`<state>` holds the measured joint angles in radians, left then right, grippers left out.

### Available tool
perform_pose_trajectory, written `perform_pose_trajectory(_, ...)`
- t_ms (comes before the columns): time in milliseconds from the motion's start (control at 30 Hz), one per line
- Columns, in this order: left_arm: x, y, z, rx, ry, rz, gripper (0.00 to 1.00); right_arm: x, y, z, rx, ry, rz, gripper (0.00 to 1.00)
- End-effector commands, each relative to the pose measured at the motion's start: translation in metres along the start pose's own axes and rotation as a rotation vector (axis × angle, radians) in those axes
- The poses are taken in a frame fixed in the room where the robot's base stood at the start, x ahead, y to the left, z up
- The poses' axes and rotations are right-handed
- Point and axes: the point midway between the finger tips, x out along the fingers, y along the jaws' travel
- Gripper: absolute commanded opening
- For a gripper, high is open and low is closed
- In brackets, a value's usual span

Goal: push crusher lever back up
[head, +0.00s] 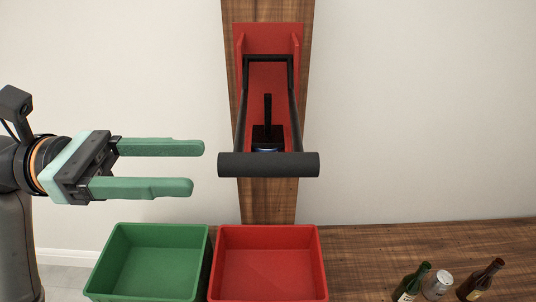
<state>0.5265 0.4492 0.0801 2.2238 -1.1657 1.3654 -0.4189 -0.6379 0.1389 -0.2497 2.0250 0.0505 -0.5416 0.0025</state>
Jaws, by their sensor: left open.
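The crusher (267,42) is a red body fixed to a wooden post. Its black lever has a thick cylindrical handle (268,164) that hangs low, in front of the crusher's lower end. A dark block with an upright rod (268,110) sits inside the red body between the lever's arms. My left gripper (197,168) is open and empty, with green fingers pointing right. Its fingertips are just left of the handle, with a small gap in the picture; it is not holding it. My right gripper does not show.
A green bin (150,229) and a red bin (268,230) stand side by side below the crusher; both look empty. At the lower right, bottles (480,281) and a can (437,284) stand on the wooden counter (385,250). The wall space right of the crusher is clear.

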Motion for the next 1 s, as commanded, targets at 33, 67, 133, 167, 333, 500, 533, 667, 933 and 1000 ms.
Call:
perform_pose_trajectory(33,0.011,-0.001,0.003,0.001,-0.003,-0.005,0.62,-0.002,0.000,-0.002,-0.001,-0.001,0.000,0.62)
perform_pose_trajectory(67,0.017,-0.001,0.003,0.000,-0.005,-0.006,0.62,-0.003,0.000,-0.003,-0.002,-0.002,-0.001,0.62)
perform_pose_trajectory(133,0.032,-0.002,0.004,0.000,-0.005,-0.007,0.62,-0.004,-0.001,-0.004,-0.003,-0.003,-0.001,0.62)
perform_pose_trajectory(167,0.038,-0.001,0.003,-0.001,-0.005,-0.006,0.62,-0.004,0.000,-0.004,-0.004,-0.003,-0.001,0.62)
perform_pose_trajectory(333,0.071,-0.001,0.003,-0.003,-0.006,-0.006,0.62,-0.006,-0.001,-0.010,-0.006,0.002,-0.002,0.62)
perform_pose_trajectory(500,0.092,-0.001,0.002,-0.003,-0.006,-0.004,0.62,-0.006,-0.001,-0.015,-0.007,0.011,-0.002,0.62)
perform_pose_trajectory(533,0.095,-0.001,0.002,-0.003,-0.005,-0.003,0.62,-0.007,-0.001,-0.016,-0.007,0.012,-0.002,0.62)
perform_pose_trajectory(667,0.101,0.000,0.002,-0.003,-0.005,-0.002,0.62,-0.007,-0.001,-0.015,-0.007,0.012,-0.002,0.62)
perform_pose_trajectory(933,0.101,0.000,0.001,-0.003,-0.004,-0.001,0.61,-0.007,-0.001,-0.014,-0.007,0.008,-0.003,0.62)
perform_pose_trajectory(1000,0.101,0.000,0.001,-0.004,-0.004,-0.001,0.53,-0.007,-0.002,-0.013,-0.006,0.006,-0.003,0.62)
